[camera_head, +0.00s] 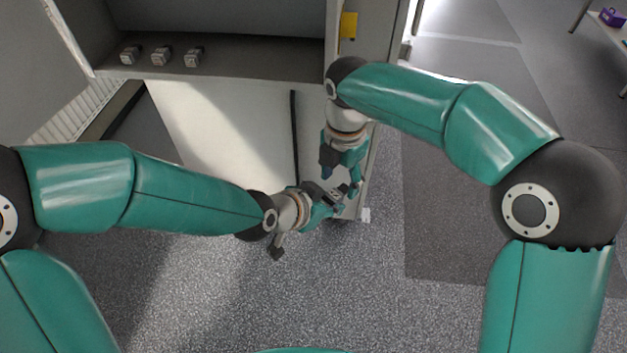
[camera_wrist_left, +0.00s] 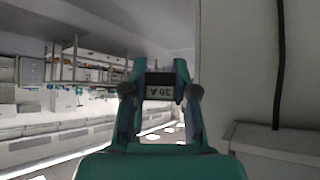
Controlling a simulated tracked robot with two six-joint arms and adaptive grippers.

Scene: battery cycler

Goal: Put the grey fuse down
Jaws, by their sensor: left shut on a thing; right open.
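My left gripper (camera_head: 338,200) is shut on a fuse. In the left wrist view the fuse (camera_wrist_left: 160,91) sits between the two fingertips, dark with a pale label reading 30 A upside down. In the head view I cannot clearly make the fuse out among the fingers. My right gripper (camera_head: 343,176) points down just above and beside the left one, and the two overlap in the picture. It is open, with nothing seen in it. Three small grey blocks (camera_head: 161,56) stand in a row on the cabinet's shelf (camera_head: 255,62) at the upper left.
The pale cabinet front (camera_head: 225,130) with a dark vertical strip (camera_head: 295,135) lies behind my left arm. A yellow part (camera_head: 348,25) is on the cabinet's side. Grey floor (camera_head: 440,300) is open in front and to the right. A table with a purple thing (camera_head: 612,17) is far right.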

